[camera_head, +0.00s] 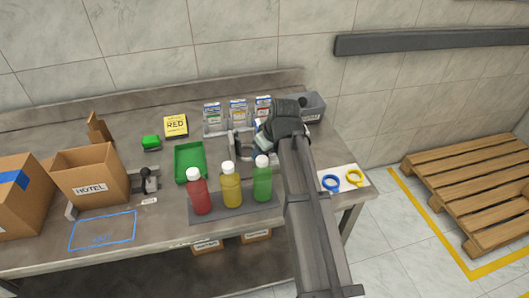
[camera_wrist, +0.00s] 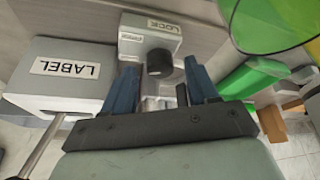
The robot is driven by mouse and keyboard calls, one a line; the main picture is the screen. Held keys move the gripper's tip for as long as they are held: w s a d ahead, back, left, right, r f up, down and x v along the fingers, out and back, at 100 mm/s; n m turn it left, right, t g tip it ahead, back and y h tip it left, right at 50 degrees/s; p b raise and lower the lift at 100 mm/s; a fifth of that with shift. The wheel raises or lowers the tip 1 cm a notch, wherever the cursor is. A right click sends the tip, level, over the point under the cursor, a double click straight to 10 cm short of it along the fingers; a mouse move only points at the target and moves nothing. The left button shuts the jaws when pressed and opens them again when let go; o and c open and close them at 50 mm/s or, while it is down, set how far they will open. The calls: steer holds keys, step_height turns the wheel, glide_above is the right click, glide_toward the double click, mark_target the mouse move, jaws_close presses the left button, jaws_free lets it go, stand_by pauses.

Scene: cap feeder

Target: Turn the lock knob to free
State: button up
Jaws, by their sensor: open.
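The lock knob (camera_wrist: 160,63) is a dark round knob on a light grey block (camera_wrist: 150,37) marked LOCK in the wrist view. A second, smaller label on that block is too small to read surely. My gripper (camera_wrist: 163,88) is open, its two blue fingers on either side of the knob in the picture. I cannot tell whether either finger touches the knob. In the head view my gripper (camera_head: 261,141) is over the back right of the bench, and my arm hides the knob there.
A grey box marked LABEL (camera_wrist: 70,72) with a metal rod stands close to the left in the wrist view. Red (camera_head: 199,196), yellow (camera_head: 231,190) and green (camera_head: 262,184) bottles stand in front of my gripper.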

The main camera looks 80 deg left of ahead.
steer(key=shift+s+a+f, duration=0.1)
steer(key=shift+a+f, duration=0.1)
steer(key=shift+f, duration=0.4)
steer(key=c, duration=1)
steer(key=shift+m+t, duration=0.6)
steer(key=shift+m, duration=0.9)
steer(key=shift+c, duration=0.2)
steer(key=o, duration=1)
steer(key=shift+o, duration=0.2)
steer(key=shift+r, duration=0.1)
